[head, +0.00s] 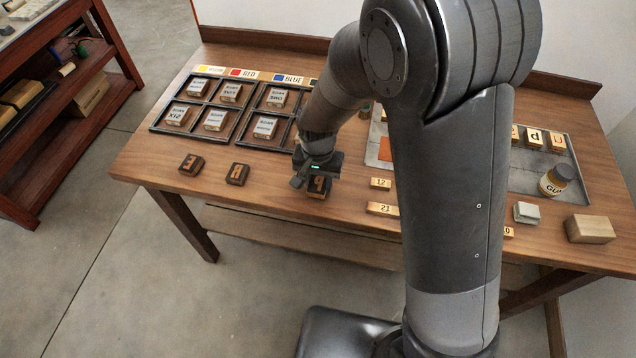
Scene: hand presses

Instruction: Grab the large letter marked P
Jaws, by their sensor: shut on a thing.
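Several large dark wooden letter blocks lie in a row along the front of the table. The block under my gripper (310,178) bears a pale mark like a mirrored P (318,186). My gripper is shut on this block, low at the tabletop, and its jaws hide part of the block. I cannot tell whether the block is lifted. To its left lie a block with a mark like an A (238,174) and one with a mark like a reversed E (191,165).
A black divided tray (153,127) with labelled blocks stands at the back left. Small number blocks 12 (380,184) and 21 (382,209) lie to the right. My arm hides the middle.

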